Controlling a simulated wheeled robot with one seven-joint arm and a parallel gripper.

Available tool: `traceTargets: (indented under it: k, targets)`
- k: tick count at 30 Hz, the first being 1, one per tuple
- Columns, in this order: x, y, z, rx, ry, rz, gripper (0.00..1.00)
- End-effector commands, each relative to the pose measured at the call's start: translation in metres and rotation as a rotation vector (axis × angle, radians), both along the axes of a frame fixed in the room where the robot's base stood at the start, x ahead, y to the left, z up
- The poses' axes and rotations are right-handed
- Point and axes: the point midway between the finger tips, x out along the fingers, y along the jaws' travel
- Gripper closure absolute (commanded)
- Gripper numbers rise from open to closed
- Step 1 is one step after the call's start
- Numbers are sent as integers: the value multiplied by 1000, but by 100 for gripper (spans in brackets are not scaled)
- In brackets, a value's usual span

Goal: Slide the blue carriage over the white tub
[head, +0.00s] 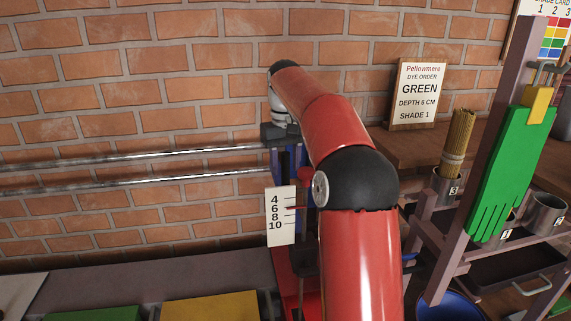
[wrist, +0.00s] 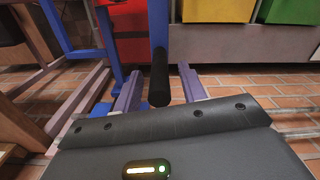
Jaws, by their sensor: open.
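The blue carriage (head: 274,158) sits at the right part of two metal rails, partly hidden behind my arm. A white depth scale marked 4 to 10 (head: 281,216) hangs in front of it. In the wrist view a blue bar (wrist: 158,24) ends in a black grip (wrist: 160,85). My gripper (wrist: 159,72) is open, with one finger on each side of this grip; I cannot tell whether they touch it. A pale surface at the lower left edge (head: 18,292) may be the white tub; most of it is out of view.
Green (head: 95,314) and yellow (head: 210,307) tubs stand in a row below the rails (head: 130,160). Red (wrist: 133,47) shows below the carriage. A rack with a green glove (head: 510,170) and cups is at right. The rails left of the carriage are clear.

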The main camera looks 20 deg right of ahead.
Motion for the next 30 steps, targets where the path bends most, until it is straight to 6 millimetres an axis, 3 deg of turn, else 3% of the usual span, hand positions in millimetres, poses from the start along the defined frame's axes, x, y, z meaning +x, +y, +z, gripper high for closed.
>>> traceTargets:
  k: [4, 13, 30]
  targets:
    - [0, 0, 0, 0, 0, 0, 60]
    - [0, 0, 1, 0, -1, 0, 99]
    - [2, 12, 2, 0, -1, 1, 100]
